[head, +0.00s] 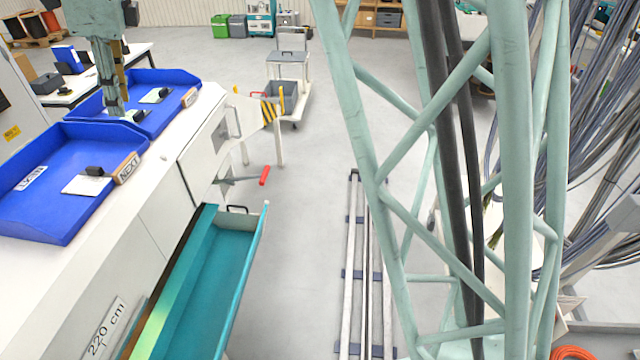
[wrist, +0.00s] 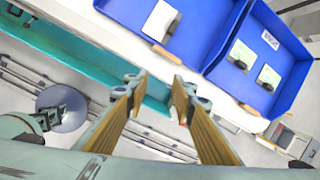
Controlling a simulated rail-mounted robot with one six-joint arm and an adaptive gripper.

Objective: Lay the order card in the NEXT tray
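In the wrist view, one card (wrist: 157,22) lies in the left tray and two, (wrist: 240,55) and (wrist: 268,77), in the right. My gripper (wrist: 160,82) is open and empty. In the head view it hangs in front of the farther tray.
The trays stand on a white bench (head: 150,180). A teal trough (head: 205,290) runs along its front, with a red-handled lever (head: 264,176) beyond. My pale green lattice column fills the right of the head view. Floor rails (head: 352,270) lie between.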

